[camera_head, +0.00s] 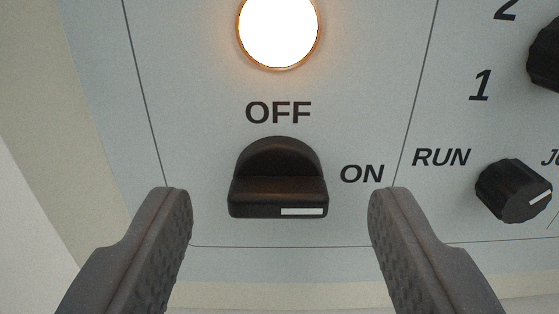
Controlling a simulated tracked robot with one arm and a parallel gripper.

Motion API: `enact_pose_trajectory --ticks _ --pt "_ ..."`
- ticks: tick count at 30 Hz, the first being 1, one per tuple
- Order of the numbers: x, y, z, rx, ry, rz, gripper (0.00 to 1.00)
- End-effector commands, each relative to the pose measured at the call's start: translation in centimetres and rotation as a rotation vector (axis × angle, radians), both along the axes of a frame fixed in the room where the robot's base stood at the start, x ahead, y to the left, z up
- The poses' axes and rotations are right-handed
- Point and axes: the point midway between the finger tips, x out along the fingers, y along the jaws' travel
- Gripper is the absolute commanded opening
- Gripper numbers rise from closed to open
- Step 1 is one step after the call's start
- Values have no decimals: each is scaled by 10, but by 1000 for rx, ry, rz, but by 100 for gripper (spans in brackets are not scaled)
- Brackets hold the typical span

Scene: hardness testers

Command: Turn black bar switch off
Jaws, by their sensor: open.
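The black bar switch (278,178) is on the pale panel in the middle of the camera_head view. Its bar lies level, and the white mark on it is at the right end, toward the word ON. The word OFF is printed above it. My gripper (280,200) is open, with one grey finger to the left of the switch and one to the right. Both fingers appear apart from the switch, with panel showing between; how far they are from the panel I cannot tell.
A round lamp (279,30) glows white above the switch. A black knob (514,191) near RUN is to the right of my right finger. Another black knob (545,55) is cut off at the upper right edge. Thin lines frame the switch area.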

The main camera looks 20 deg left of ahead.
Motion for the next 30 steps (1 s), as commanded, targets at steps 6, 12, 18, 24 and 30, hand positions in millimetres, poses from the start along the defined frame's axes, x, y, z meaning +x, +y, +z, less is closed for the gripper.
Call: enact_pose_trajectory --ticks 6,12,18,24,30 --pt "9 5 -1 2 1 3 55" --pt "9 5 0 2 1 2 55" --pt "9 5 0 1 0 2 16" --pt "9 6 -1 -2 -1 2 10" --pt "9 5 -1 -39 -13 3 10"
